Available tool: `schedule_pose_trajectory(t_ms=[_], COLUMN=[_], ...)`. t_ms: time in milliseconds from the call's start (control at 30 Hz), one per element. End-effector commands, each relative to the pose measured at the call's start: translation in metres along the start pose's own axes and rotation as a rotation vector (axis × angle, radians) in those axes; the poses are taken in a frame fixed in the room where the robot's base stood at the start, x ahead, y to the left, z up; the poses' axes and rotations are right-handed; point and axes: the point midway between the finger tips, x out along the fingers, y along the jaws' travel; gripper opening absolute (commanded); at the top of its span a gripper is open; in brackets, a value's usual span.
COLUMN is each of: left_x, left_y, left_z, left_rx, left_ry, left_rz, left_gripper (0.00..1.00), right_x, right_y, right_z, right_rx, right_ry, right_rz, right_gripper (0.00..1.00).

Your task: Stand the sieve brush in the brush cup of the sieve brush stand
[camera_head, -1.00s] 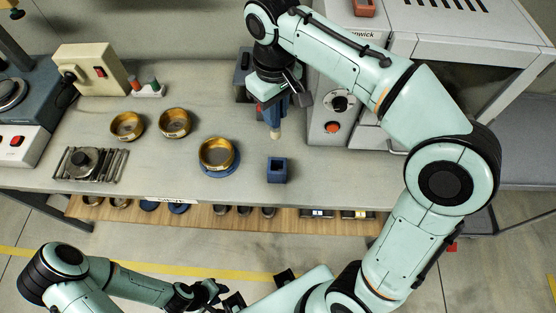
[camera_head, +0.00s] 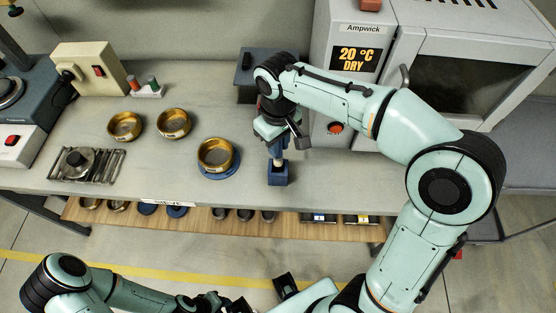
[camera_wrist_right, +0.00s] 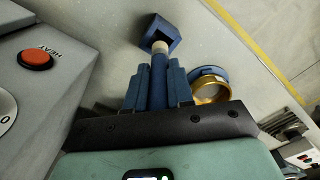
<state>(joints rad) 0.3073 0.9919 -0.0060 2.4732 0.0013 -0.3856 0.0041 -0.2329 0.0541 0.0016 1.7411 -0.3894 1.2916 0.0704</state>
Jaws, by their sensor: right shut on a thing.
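The sieve brush (camera_wrist_right: 158,85) has a blue handle and a pale bristle end. My right gripper (camera_wrist_right: 155,95) is shut on its handle, bristle end pointing down at the bench. The brush cup (camera_head: 279,178) is a small square blue cup on the bench near its front edge. In the head view the pale end is at the cup's top. In the right wrist view it overlaps the near rim of the cup (camera_wrist_right: 161,33); I cannot tell whether it is inside. My left gripper (camera_head: 215,301) is low at the bottom edge, away from the bench; its jaws are unclear.
A brass sieve (camera_head: 215,154) on a blue ring stands left of the cup. Two more brass bowls (camera_head: 126,126) (camera_head: 173,123) stand further left. A grey oven (camera_head: 360,55) stands to the right and a dark box (camera_head: 250,85) behind. The bench around the cup is clear.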

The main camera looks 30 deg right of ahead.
Motion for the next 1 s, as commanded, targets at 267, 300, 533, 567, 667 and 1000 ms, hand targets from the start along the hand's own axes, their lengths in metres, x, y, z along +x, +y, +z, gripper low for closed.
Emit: schedule_pose_trajectory(t_ms=[267, 300, 533, 567, 667, 1000], left_x=[0.006, 0.007, 0.007, 0.007, 0.007, 0.011], left_y=[-0.003, -0.003, -0.003, -0.003, -0.003, -0.005], left_z=[0.001, 0.002, 0.002, 0.002, 0.002, 0.003], left_rx=[-0.001, -0.001, -0.001, -0.001, -0.001, -0.002], left_ry=[-0.003, -0.003, -0.003, -0.003, -0.003, -0.005], left_rz=[-0.001, -0.001, -0.001, -0.001, -0.001, -0.002], left_gripper=[0.36, 0.36, 0.36, 0.36, 0.36, 0.36], right_x=[0.033, 0.038, 0.066, 0.067, 0.068, 0.073], right_y=[0.000, 0.000, 0.000, 0.000, 0.000, 0.000], right_z=[0.000, 0.000, 0.000, 0.000, 0.000, 0.000], right_rx=[0.000, 0.000, -0.001, -0.001, -0.001, 0.000], right_ry=[-0.001, -0.002, -0.001, 0.000, 0.002, 0.001], right_rz=[0.001, 0.001, 0.001, 0.001, 0.001, 0.001], right_gripper=[0.00, 0.00, 0.00, 0.00, 0.00, 0.25])
